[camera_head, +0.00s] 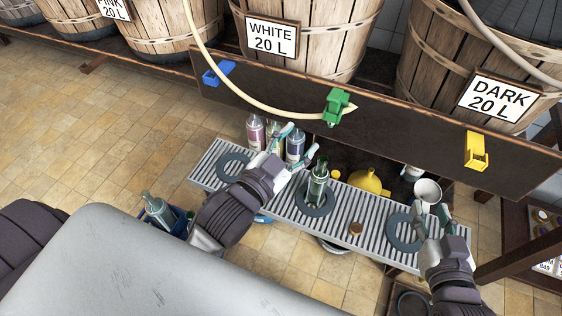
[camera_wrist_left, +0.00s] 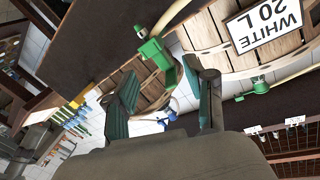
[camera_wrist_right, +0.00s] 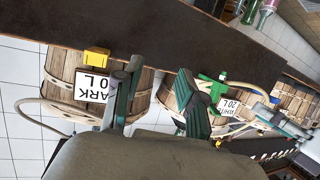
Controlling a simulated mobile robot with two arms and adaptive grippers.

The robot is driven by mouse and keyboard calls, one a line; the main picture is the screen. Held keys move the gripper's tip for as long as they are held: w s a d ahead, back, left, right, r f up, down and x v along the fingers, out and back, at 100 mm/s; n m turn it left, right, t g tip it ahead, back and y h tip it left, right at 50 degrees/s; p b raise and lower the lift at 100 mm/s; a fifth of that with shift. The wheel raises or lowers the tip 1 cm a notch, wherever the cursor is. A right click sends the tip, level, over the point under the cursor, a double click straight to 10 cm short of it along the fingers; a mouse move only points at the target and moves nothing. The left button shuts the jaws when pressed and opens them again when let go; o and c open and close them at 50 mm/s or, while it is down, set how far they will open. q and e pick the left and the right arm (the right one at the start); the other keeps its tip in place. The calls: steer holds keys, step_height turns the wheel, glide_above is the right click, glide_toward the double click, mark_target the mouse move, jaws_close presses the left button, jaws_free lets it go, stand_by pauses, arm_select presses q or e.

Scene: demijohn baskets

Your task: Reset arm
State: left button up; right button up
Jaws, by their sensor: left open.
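My left gripper (camera_head: 301,141) is open over the left half of the slatted metal shelf (camera_head: 340,225), in front of several bottles. In the left wrist view its fingers (camera_wrist_left: 165,95) stand apart with nothing held between them. My right gripper (camera_head: 432,213) is over the right end of the shelf, near a grey ring (camera_head: 396,232) and a white cup (camera_head: 428,187). In the right wrist view its fingers (camera_wrist_right: 155,100) are spread and empty. A green glass bottle (camera_head: 318,188) stands upright in the middle ring, just right of my left gripper.
Wooden barrels labelled WHITE (camera_head: 310,62) and DARK (camera_head: 440,70) stand behind a dark board (camera_head: 400,125) with blue (camera_head: 217,73), green (camera_head: 337,106) and yellow (camera_head: 476,150) clips. A pale hose (camera_head: 235,85) hangs to the green clip. A yellow funnel (camera_head: 369,182) sits behind the shelf.

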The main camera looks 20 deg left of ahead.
arm_select(q)
steer(key=s+f+n+g, duration=0.1)
steer(key=s+a+f+n, duration=0.1)
steer(key=s+a+f+n+g+y, duration=0.1)
steer(key=n, duration=0.1)
steer(key=shift+s+f+g, duration=0.25)
steer(key=shift+s+g, duration=0.05)
steer(key=shift+s, duration=0.1)
steer(key=shift+d, duration=0.1)
arm_select(e)
steer(key=shift+f, duration=0.1)
